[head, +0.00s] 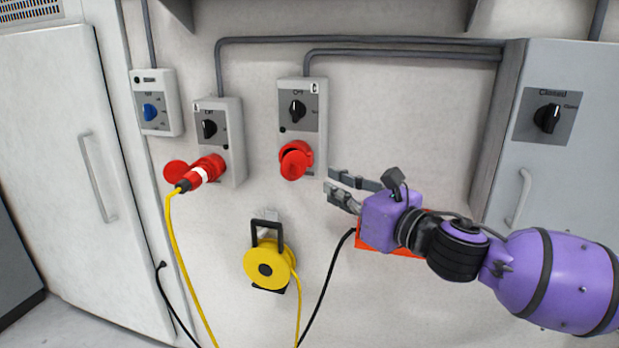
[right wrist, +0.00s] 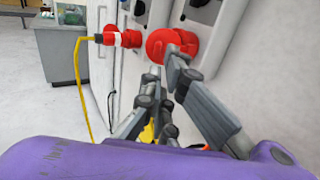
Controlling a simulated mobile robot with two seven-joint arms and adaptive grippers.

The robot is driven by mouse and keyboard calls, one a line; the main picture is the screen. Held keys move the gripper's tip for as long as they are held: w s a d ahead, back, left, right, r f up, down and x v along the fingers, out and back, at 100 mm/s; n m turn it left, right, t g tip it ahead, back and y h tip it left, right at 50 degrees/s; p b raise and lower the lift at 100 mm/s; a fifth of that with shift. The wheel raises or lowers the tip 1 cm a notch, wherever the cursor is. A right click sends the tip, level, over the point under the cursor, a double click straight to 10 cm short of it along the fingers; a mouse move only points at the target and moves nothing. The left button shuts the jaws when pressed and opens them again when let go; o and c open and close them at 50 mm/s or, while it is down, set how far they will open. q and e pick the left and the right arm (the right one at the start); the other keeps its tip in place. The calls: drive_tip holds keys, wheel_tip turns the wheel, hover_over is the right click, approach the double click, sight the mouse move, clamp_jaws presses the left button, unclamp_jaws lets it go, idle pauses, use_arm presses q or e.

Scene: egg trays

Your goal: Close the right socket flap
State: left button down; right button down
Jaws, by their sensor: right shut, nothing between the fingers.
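The right socket (head: 307,150) is red and sits at the bottom of the right grey switch box (head: 314,90). Its round red flap (head: 294,164) stands in front of the socket and looks tilted slightly out; I cannot tell how far it is open. My right gripper (head: 329,180) is shut and empty, just right of the flap and a little below it. In the right wrist view the flap (right wrist: 158,45) shows beside the fingertips; whether they touch it is unclear. My left gripper is not in view.
A yellow cable reel (head: 262,266) hangs below. An orange-red object (head: 368,238) is partly hidden behind my right gripper. A grey cabinet (head: 560,70) stands at right.

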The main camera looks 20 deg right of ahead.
sight(298, 168)
drive_tip(key=x, duration=0.8)
drive_tip(key=shift+p, duration=0.35)
